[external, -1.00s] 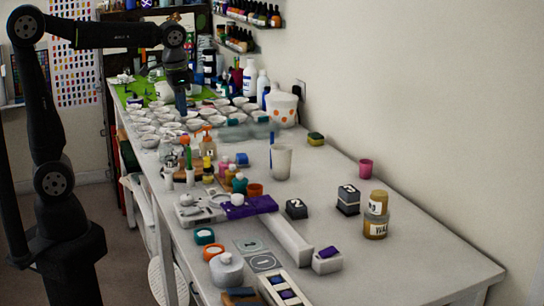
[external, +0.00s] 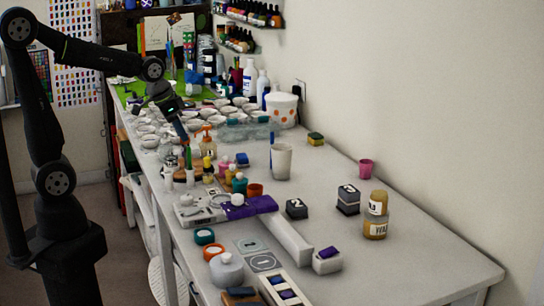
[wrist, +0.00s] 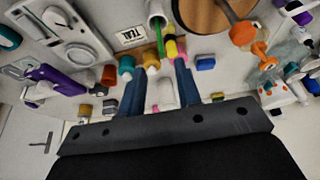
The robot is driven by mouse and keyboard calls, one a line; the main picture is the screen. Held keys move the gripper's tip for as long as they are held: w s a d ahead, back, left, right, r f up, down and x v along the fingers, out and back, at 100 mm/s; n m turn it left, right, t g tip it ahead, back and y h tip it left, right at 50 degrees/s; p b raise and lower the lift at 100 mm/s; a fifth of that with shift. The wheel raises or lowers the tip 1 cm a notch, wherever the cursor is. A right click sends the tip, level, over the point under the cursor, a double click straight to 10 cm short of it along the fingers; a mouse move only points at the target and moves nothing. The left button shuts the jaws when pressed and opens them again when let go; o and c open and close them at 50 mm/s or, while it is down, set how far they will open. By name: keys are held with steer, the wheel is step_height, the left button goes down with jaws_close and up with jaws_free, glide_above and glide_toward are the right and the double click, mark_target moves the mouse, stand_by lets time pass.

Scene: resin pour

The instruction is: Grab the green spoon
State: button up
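A green stick-like piece (wrist: 160,40), which looks like the green spoon's handle, stands in a small white cup (wrist: 155,10) at the top of the wrist view. In the external view the green handle (external: 188,157) rises among bottles on the left side of the table. The spoon's other end is hidden in the cup. My gripper (external: 184,138) points down just above and behind this cluster. In the wrist view my gripper (wrist: 160,68) has its two blue fingers apart with nothing held between them. The green handle lies beyond the fingertips, apart from them.
Small bottles with yellow and pink caps (wrist: 170,48) crowd close to the fingertips. An orange pump bottle (external: 207,137) and several white bowls (external: 150,141) stand nearby. A clear cup (external: 281,162) is to the right.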

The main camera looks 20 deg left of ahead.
mark_target(189, 149)
steer(key=shift+x, duration=3.45)
steer(key=shift+a, duration=0.2)
jaws_close()
